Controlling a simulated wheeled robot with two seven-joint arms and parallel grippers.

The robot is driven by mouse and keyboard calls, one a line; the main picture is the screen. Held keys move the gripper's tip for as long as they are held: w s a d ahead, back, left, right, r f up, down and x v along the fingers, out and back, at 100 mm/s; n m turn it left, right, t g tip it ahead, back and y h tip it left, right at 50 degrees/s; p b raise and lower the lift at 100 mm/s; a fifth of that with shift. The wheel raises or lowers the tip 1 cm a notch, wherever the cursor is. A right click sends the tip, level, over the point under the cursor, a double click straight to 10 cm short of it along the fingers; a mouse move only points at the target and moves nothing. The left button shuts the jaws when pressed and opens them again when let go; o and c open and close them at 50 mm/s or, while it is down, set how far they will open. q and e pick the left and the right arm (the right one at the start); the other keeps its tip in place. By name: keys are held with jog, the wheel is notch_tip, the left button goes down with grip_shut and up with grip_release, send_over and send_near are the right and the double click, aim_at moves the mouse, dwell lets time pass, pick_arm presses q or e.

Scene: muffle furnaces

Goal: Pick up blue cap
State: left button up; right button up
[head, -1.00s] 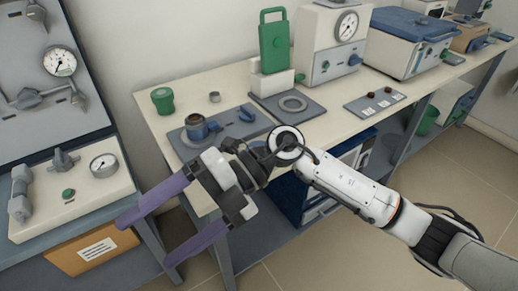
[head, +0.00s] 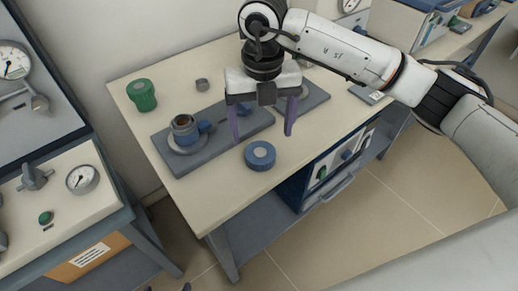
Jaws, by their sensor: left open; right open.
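The blue cap (head: 260,155), a round ring with a grey centre, lies on the cream bench top near its front edge. My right gripper (head: 262,138) points down, with its two purple fingers spread. In the head view its fingertips show just behind and above the cap, one toward each side. The gripper is empty, and I cannot tell its exact height over the bench.
A grey plate (head: 188,158) with a blue-grey fitting (head: 184,130) lies left of the cap. A gauge panel (head: 70,200) is at left. The bench edge is close to the cap.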

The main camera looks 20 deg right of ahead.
aim_at(260, 152)
jog(key=f, duration=0.3)
jog(key=f+p, duration=0.1)
jog(key=f, duration=0.2)
jog(key=shift+w+a+f, duration=0.1)
jog(key=shift+a+f, duration=0.1)
jog(key=shift+f, duration=0.15)
jog(key=shift+r, duration=0.1)
jog(key=c, duration=1.3)
